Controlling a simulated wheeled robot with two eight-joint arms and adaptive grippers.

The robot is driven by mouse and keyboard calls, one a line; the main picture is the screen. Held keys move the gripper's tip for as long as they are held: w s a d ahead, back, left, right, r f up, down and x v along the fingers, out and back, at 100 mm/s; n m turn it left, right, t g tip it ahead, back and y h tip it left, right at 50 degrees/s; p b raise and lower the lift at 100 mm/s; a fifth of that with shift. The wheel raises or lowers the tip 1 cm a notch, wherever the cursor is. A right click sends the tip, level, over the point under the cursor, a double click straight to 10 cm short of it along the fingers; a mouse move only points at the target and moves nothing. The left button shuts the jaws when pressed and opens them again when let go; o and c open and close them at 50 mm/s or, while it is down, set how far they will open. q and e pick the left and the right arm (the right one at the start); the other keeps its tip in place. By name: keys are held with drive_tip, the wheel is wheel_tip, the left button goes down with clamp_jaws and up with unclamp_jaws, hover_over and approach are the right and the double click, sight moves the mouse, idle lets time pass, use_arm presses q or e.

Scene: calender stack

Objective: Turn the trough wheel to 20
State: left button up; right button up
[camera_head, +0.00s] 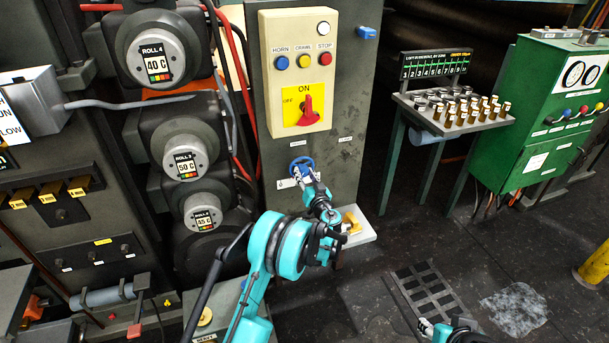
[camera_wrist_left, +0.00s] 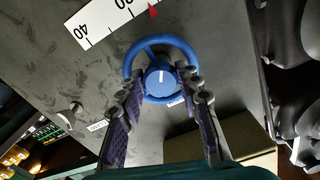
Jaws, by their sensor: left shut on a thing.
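The blue trough wheel (camera_head: 302,165) is on the grey panel below the beige control box. In the left wrist view the wheel (camera_wrist_left: 136,57) fills the upper middle, with a white pointer line on its hub. My left gripper (camera_head: 309,180) is shut on the wheel, its fingertips (camera_wrist_left: 163,84) on either side of the hub. A white scale (camera_wrist_left: 103,20) with a red pointer (camera_wrist_left: 153,11) lies beyond the wheel. "40" reads at its left end; another number by the pointer is cut by the frame edge. My right gripper (camera_head: 427,327) shows only partly at the bottom.
The beige control box (camera_head: 270,100) has several buttons and a red switch. A small shelf (camera_head: 362,232) with a yellow item stands right of my left wrist. Rolls with dials (camera_head: 181,165) are left. A peg rack (camera_head: 400,100) and green cabinet (camera_head: 540,90) stand right.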

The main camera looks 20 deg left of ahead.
use_arm(q)
drive_tip(key=n, duration=0.5)
drive_tip(key=shift+d+n, duration=0.1)
drive_tip(key=shift+n, duration=0.3)
drive_tip(key=n, duration=0.4)
drive_tip(key=shift+w, duration=0.1)
drive_tip(key=n, duration=0.5)
drive_tip(key=shift+d+r, duration=0.1)
drive_tip(key=n, duration=0.4)
drive_tip(key=shift+n, duration=0.3)
drive_tip(key=o, duration=1.2)
drive_tip(key=shift+w, duration=0.1)
drive_tip(key=shift+c, duration=0.2)
drive_tip(key=shift+d, duration=0.1)
